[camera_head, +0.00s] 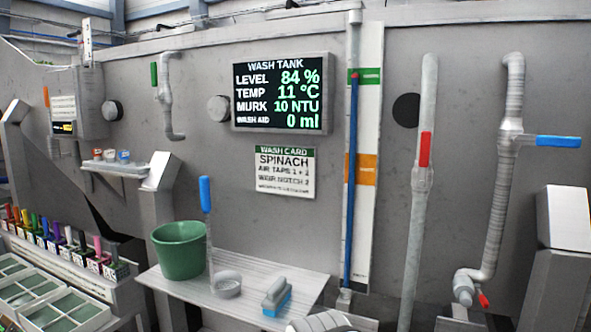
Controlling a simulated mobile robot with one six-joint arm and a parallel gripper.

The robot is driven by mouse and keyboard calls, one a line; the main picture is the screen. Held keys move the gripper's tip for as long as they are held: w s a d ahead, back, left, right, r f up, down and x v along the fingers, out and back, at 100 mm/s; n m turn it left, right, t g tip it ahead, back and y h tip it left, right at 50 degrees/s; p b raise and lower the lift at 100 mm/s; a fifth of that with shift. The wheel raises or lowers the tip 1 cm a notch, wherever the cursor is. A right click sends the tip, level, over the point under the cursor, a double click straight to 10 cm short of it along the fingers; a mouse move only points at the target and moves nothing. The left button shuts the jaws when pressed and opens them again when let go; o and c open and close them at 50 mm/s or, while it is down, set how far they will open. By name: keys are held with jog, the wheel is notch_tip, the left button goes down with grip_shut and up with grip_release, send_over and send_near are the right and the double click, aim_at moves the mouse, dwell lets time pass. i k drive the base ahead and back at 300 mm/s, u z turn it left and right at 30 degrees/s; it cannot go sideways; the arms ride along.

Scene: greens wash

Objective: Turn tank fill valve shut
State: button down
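No label in view names the tank fill valve. A blue lever (558,141) sticks out to the right, across its grey vertical pipe (510,95). A red lever (425,150) lies upright, in line with another grey pipe (427,220) to its left. A small red handle (483,299) sits at the low outlet of the right pipe. The wash tank screen (282,94) reads level 84 %, temp 11 °C, murk 10 NTU, wash aid 0 ml. My gripper's fingers do not show. A grey rounded part at the bottom edge may be mine.
A shelf (230,282) holds a green bucket (179,250), a blue-handled dipper (206,195) and a blue-and-grey brush (276,298). A sight tube (352,190) stands left of the pipes. A grey sloped post (563,225) is at far right; colored clips and trays are at left.

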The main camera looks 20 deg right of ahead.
aim_at(426, 135)
jog(key=u, duration=1.1)
jog(key=k, duration=0.95)
jog(key=z, duration=0.8)
jog(key=i, duration=1)
jog(key=z, duration=0.1)
